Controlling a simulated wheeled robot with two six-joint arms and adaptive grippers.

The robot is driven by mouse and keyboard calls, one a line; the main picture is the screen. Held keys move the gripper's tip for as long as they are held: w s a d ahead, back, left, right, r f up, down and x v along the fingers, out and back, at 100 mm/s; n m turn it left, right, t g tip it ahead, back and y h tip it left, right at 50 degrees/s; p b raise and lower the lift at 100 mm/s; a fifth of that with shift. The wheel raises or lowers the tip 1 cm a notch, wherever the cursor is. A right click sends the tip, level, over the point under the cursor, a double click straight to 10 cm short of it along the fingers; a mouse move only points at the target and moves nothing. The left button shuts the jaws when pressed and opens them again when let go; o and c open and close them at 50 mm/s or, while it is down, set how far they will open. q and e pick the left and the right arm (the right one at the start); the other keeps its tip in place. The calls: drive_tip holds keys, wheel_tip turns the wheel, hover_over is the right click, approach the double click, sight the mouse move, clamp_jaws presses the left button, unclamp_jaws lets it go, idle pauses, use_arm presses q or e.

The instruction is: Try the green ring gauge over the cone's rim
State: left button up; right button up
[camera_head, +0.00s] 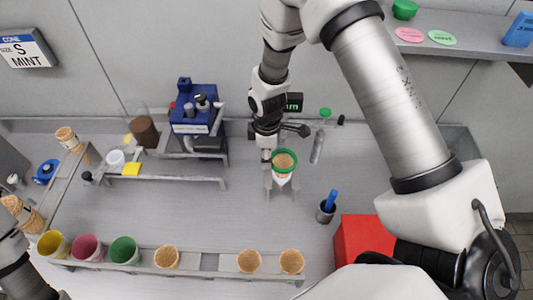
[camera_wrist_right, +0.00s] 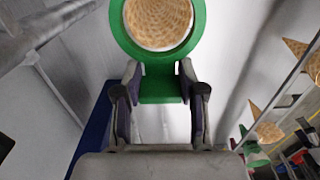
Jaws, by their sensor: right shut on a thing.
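My right gripper (camera_head: 268,158) is shut on the tab of the green ring gauge (camera_head: 295,155). In the right wrist view the ring (camera_wrist_right: 123,42) stands beyond the fingers (camera_wrist_right: 160,95), with its tab between them. A waffle cone (camera_head: 283,168) shows through the ring in the head view, above a small stand (camera_head: 268,188). The waffle surface (camera_wrist_right: 158,18) fills most of the ring's opening in the wrist view. I cannot tell whether the ring sits around the rim or just above it. My left arm shows at the lower left; its gripper is out of sight.
A front rack (camera_head: 208,262) holds coloured cups and several cones. A blue machine (camera_head: 195,110) stands at the back left. A blue-handled tool in a cup (camera_head: 326,212) and a red box (camera_head: 360,240) stand to the right. The counter between stand and front rack is clear.

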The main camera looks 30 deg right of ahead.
drive_tip(key=shift+f+b, duration=0.3)
drive_tip(key=shift+f, duration=0.15)
idle(0.3)
drive_tip(key=shift+r, duration=0.1)
drive_tip(key=shift+r+p, duration=0.35)
drive_tip(key=shift+p, duration=0.15)
drive_tip(key=shift+p, duration=0.3)
idle(1.4)
drive_tip(key=shift+f+b, duration=0.3)
drive_tip(key=shift+f, duration=0.15)
idle(0.3)
drive_tip(key=o, duration=1.1)
